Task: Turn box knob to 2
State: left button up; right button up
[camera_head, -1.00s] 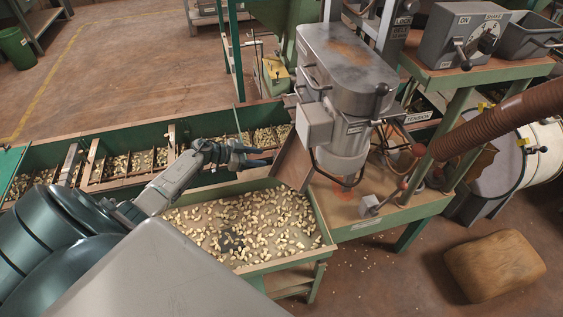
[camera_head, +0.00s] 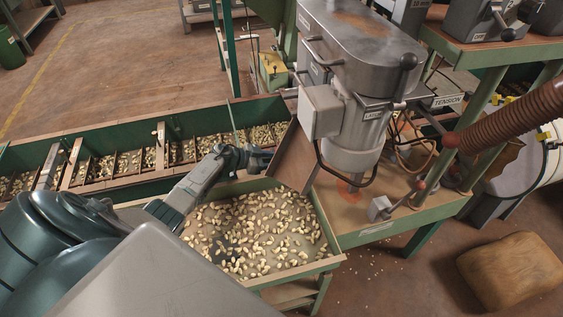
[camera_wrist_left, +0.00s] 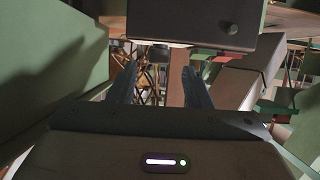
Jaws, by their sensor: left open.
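A grey control box (camera_head: 478,22) sits on the green-framed shelf at the top right of the head view, cut off by the top edge. A black ball-ended handle (camera_head: 508,34) shows at its front; its dial is out of frame. A smaller pale box (camera_head: 321,111) is fixed to the side of the grey machine. My left gripper (camera_head: 268,158) is open and empty above the nut trough, left of and below the machine. In the left wrist view, its two fingers (camera_wrist_left: 158,85) are apart below a dark box (camera_wrist_left: 190,22) with a small round knob (camera_wrist_left: 232,28).
A nut-filled tray (camera_head: 337,262) and a long divided trough (camera_head: 100,133) lie around my left arm. The grey machine (camera_head: 365,50) and its levers stand to the right. A brown ribbed hose (camera_head: 505,120) and a sack (camera_head: 512,272) are farther right. Floor at upper left is open.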

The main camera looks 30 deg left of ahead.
pick_arm(q)
jog(key=shift+x, duration=1.75)
jog(key=shift+s+r, duration=0.1)
grip_shut()
